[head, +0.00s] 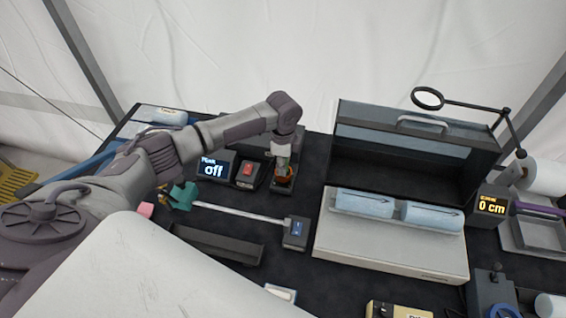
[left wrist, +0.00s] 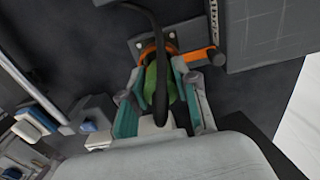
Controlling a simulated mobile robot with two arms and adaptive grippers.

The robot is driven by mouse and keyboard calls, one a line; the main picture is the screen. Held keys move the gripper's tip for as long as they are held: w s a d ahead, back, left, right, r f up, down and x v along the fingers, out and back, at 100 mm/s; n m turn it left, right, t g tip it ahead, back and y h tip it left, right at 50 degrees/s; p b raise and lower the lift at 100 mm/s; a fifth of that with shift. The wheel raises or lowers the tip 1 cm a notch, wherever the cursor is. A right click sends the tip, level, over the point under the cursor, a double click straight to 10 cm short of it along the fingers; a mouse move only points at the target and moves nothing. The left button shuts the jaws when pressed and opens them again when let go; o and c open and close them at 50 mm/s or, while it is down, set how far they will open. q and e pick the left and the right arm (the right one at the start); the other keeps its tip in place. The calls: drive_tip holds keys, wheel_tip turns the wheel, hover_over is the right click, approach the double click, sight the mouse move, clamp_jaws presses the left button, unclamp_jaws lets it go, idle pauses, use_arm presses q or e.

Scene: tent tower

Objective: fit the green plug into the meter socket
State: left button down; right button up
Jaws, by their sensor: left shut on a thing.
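My left gripper (head: 284,168) reaches down over a small dark block at the middle of the table. In the left wrist view its teal-padded fingers (left wrist: 157,85) are shut on the green plug (left wrist: 150,84), one finger on each side. A black cable runs across the plug and hides part of it. An orange part (left wrist: 200,55) shows around and beside the plug's far end, in front of a grey plate with bolts (left wrist: 145,42). Whether the plug is seated in a socket there cannot be told.
A box with a red switch (head: 248,170) stands close left of the gripper. An open dark case (head: 400,165) and a pale tray with blue rolls (head: 390,245) take up the right.

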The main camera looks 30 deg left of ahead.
use_arm(q)
drive_tip(key=c, duration=0.8)
unclamp_jaws()
wheel_tip(320, 180, up, 12)
drive_tip(key=shift+f, duration=0.1)
